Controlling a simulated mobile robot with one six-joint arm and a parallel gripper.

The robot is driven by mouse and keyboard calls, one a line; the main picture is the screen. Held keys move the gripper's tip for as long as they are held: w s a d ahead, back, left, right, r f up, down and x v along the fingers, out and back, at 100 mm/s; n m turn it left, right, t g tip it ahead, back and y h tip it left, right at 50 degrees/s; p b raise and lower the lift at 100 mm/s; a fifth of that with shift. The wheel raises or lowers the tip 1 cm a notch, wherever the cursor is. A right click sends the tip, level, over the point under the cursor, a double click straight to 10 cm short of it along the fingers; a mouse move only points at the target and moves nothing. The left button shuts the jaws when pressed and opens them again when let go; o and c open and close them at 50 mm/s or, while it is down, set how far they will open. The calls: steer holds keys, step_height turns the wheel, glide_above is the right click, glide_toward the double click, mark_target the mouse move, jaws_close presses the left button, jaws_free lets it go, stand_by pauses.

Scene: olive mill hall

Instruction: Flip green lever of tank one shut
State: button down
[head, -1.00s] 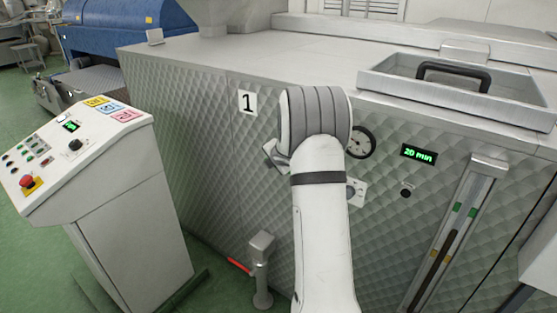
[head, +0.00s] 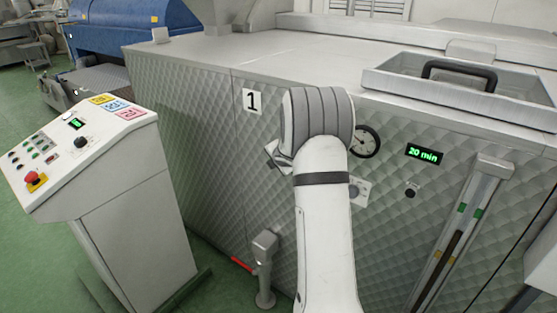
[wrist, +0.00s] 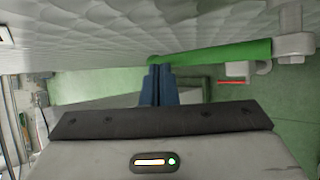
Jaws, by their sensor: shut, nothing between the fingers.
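Tank one is the quilted steel tank (head: 200,130) with the "1" plate (head: 252,101) on its front. The green lever (wrist: 215,52) shows in the wrist view as a long bar, running from a grey pivot (wrist: 292,45) at the right to near my fingertips. My gripper (wrist: 157,70) is shut and empty, its blue fingers pointing at the lever's free end. Whether they touch it I cannot tell.
A control console (head: 100,170) with a red button stands at the left. A grey post (head: 264,265) and a red bar (head: 241,263) are low by the tank front. Green floor is clear between console and tank.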

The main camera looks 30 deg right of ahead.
steer(key=s+a+r+p, duration=0.1)
steer(key=a+r+p, duration=0.1)
steer(key=r, duration=0.4)
steer(key=s+a+r+p, duration=0.2)
steer(key=a+r+p, duration=0.1)
steer(key=r, duration=0.3)
steer(key=shift+a+p, duration=0.35)
steer(key=shift+p, duration=0.2)
steer(key=shift+r, duration=0.2)
